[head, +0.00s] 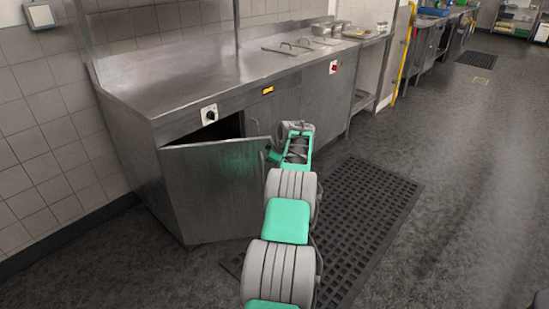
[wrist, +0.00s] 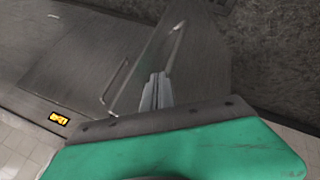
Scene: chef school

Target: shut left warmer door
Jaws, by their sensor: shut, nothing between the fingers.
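The left warmer door (head: 213,190) is a flat steel panel on the left of the steel counter. It stands partly open, swung out toward me, with a dark gap (head: 228,128) above its top edge. My gripper (head: 270,152) is by the door's free right edge, near its top; its fingers are hard to make out in the head view. In the wrist view my gripper's fingers (wrist: 155,92) are together and empty. They overlap a steel panel (wrist: 205,75) that looks like the open door; I cannot tell whether they touch it.
A black knob (head: 210,114) sits above the door opening. The neighbouring cabinet front (head: 285,105) is closed, with a yellow label (head: 268,90) above it. A black rubber mat (head: 370,205) lies on the floor at right.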

